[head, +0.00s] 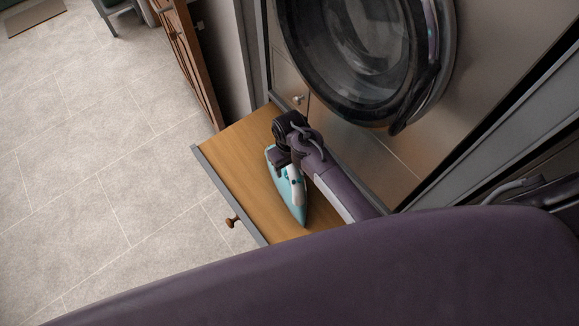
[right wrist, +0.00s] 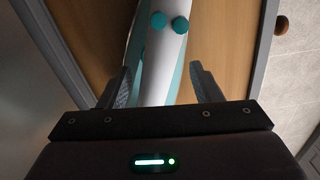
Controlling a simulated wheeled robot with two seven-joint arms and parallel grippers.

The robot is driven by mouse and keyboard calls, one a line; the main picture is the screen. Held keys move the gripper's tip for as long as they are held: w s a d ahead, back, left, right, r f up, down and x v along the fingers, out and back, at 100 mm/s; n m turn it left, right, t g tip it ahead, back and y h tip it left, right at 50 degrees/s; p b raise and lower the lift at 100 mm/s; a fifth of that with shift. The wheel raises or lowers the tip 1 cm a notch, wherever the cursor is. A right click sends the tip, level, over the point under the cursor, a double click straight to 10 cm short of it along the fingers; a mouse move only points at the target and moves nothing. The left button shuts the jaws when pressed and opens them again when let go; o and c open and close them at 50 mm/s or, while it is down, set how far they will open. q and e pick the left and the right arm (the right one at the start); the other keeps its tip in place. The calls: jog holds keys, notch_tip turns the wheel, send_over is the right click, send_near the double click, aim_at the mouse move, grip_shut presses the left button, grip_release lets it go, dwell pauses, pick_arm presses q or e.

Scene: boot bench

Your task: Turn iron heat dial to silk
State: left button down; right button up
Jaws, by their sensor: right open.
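A teal and white iron (head: 299,195) lies on a pulled-out wooden board below the washer. In the right wrist view the iron (right wrist: 163,55) runs between my fingers, with two small round teal knobs (right wrist: 158,20) on its white top. I cannot tell which is the heat dial, and no setting marks are readable. My right gripper (right wrist: 160,85) is open, with one finger on each side of the iron's body. In the head view the right gripper (head: 283,160) is over the iron's rear and partly hides it. My left gripper is not in view.
The wooden board (head: 235,150) has a grey edge and a round knob (head: 232,222). A front-loading washer (head: 355,50) with a dark round door stands behind it. A wooden cabinet (head: 187,55) stands at the back left.

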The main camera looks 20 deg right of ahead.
jog(key=shift+d+f, duration=0.1)
jog(key=shift+f, duration=0.55)
jog(key=shift+s+d+f, duration=0.1)
jog(key=shift+d+f, duration=0.05)
jog(key=shift+f, duration=0.6)
jog(key=c, duration=1)
jog(key=shift+s+r+m+p, duration=0.1)
jog(key=shift+r+m+p, duration=0.2)
jog(key=shift+m+p, duration=0.7)
jog(key=shift+f+m, duration=0.1)
jog(key=shift+m, duration=0.6)
jog(key=shift+f+m, duration=0.2)
jog(key=shift+m, duration=0.4)
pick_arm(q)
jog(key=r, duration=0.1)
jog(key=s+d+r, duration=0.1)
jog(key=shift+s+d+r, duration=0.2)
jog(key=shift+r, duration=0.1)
